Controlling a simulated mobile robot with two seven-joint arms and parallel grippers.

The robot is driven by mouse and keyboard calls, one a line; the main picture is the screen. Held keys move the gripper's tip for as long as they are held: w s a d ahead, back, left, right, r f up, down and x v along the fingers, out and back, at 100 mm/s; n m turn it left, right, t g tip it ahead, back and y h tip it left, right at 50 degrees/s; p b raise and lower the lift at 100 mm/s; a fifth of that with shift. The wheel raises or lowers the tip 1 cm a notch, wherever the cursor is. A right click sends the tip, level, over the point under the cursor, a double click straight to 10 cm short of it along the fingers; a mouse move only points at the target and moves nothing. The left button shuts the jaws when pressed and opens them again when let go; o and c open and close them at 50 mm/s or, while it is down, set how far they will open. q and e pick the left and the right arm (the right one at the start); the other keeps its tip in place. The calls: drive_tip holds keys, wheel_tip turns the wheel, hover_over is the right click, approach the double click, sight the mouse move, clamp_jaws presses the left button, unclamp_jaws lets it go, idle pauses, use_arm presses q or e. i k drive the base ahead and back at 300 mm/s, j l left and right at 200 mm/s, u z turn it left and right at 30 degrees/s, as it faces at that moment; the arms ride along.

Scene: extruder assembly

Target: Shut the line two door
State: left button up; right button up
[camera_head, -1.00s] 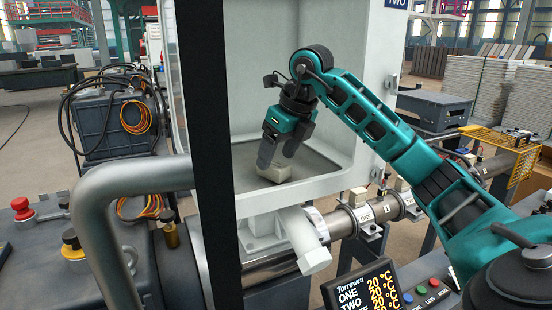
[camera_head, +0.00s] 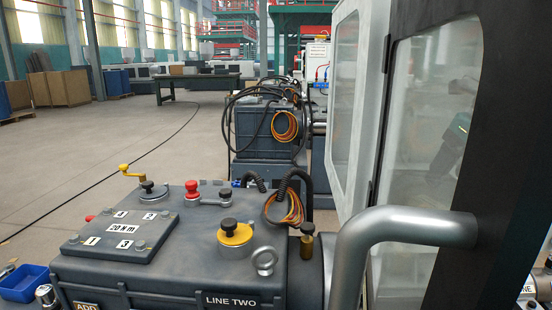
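The line two door (camera_head: 507,90) is at the right of the head view, a dark-framed panel with a hazy glass pane (camera_head: 430,110). It meets the light grey housing (camera_head: 344,100) along an upright edge and stands out from it towards me. Its thick grey tubular handle (camera_head: 400,228) sticks out on the near side. The inside of the chamber is not directly in view. A faint teal shape, perhaps part of my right arm, shows through the pane. Neither gripper can be made out.
A dark grey gearbox marked LINE TWO (camera_head: 170,250) fills the lower left, with knobs and a lifting eye on top. Cables and another grey box (camera_head: 265,135) stand behind it. A blue tray (camera_head: 25,283) is at the far left. Open floor lies beyond.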

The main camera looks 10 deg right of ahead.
sight(494, 230)
drive_tip(key=k+l, duration=0.15)
drive_tip(key=k, duration=0.85)
